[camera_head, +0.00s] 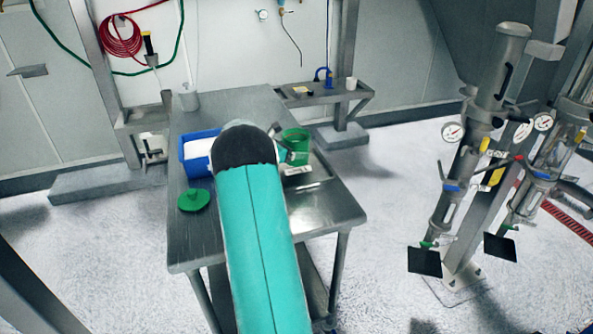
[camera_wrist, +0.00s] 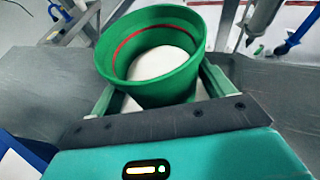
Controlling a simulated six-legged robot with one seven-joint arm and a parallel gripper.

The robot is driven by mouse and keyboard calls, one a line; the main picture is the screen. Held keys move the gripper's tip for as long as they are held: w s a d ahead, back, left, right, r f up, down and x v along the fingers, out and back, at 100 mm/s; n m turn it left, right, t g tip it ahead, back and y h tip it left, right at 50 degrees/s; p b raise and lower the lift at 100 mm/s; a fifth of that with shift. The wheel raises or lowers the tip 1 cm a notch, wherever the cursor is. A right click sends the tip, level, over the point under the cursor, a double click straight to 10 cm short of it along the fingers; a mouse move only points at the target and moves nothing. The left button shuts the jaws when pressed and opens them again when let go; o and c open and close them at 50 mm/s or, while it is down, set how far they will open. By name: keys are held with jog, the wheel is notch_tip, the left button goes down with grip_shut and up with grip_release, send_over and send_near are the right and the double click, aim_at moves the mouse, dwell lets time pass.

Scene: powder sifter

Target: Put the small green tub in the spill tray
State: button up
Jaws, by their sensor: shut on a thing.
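The small green tub (camera_head: 298,140) is at the right side of the metal table, partly hidden by my arm. In the wrist view the tub (camera_wrist: 150,85) is open-topped, with a red line inside and white contents. My gripper (camera_wrist: 158,92) is shut on it, one finger on each side. I cannot tell whether the tub touches the table. A blue open tray (camera_head: 186,160) with white inside sits left of my gripper, partly hidden by my arm. Its corner shows at the lower left of the wrist view (camera_wrist: 35,153). I cannot tell for sure that it is the spill tray.
A green lid-like disc (camera_head: 194,200) with a knob lies at the table's left edge. The metal table (camera_head: 325,207) is bare at its front right. A small side shelf (camera_head: 325,93) holds a blue item and a white cup. Pipework with gauges (camera_head: 465,150) stands far right.

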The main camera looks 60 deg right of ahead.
jog(key=shift+s+d+f, duration=0.1)
jog(key=shift+s+f, duration=0.15)
jog(key=shift+s+d+f, duration=0.1)
jog(key=shift+s+f, duration=0.05)
jog(key=shift+f, duration=0.8)
jog(key=shift+s+f, duration=0.1)
jog(key=shift+f, duration=0.8)
jog(key=o, duration=1.2)
jog(key=shift+f, duration=0.15)
jog(key=shift+c, duration=0.2)
jog(key=shift+w+r, duration=0.1)
jog(key=shift+r, duration=0.15)
jog(key=v, duration=1.2)
jog(key=shift+s, duration=0.3)
